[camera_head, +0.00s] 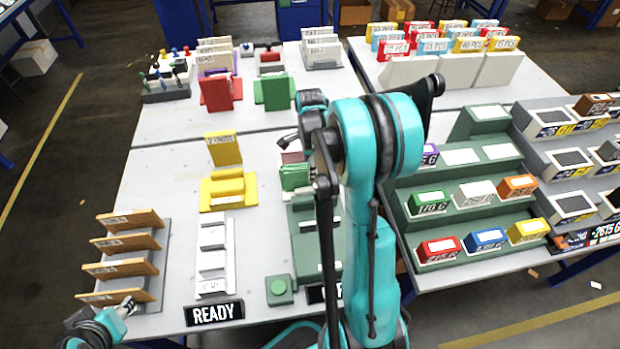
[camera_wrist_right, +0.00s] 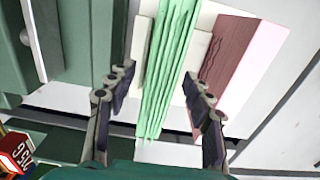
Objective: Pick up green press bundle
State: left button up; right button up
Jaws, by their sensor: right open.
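The green press bundle (camera_head: 294,177) stands in the dark green press in the head view, partly hidden by my right arm. In the right wrist view the bundle (camera_wrist_right: 168,65) is a stack of thin light green sheets between cream plates. My right gripper (camera_wrist_right: 159,78) is open, with one finger on each side of the bundle and visible gaps to it. In the head view its tips are hard to make out among the arm links. My left gripper (camera_head: 128,306) is at the lower left, by the rack of brown boards; its jaw opening is too small to tell.
A reddish-brown block (camera_wrist_right: 232,65) stands close beside the bundle in the right wrist view. A yellow stand (camera_head: 228,190) and a white stepped rack (camera_head: 213,255) are left of the press. Stepped green shelves (camera_head: 470,215) with coloured boxes lie right of my right arm.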

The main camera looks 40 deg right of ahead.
jog(key=shift+r, duration=0.1)
grip_shut()
jog(key=shift+r, duration=0.1)
